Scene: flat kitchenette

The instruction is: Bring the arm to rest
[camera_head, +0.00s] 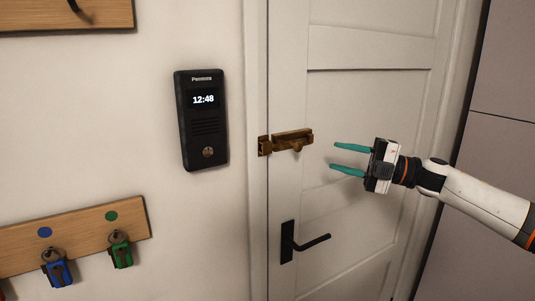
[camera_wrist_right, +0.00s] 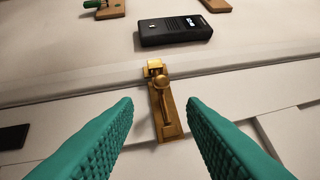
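My right gripper (camera_head: 343,159) comes in from the right in the head view. Its two teal fingers are apart with nothing between them, in front of the white door. The fingers (camera_wrist_right: 162,130) also show open in the right wrist view. A brass slide bolt (camera_head: 291,141) is on the door just left of the fingertips, apart from them. In the right wrist view the bolt (camera_wrist_right: 165,105) lies ahead between the fingers. My left gripper is not in view.
The white door (camera_head: 370,95) has a black lever handle (camera_head: 305,243) below the bolt. A black intercom (camera_head: 202,120) showing 12:48 is on the wall at left. A wooden key rack (camera_head: 80,234) with tagged keys hangs lower left. Space between gripper and bolt is clear.

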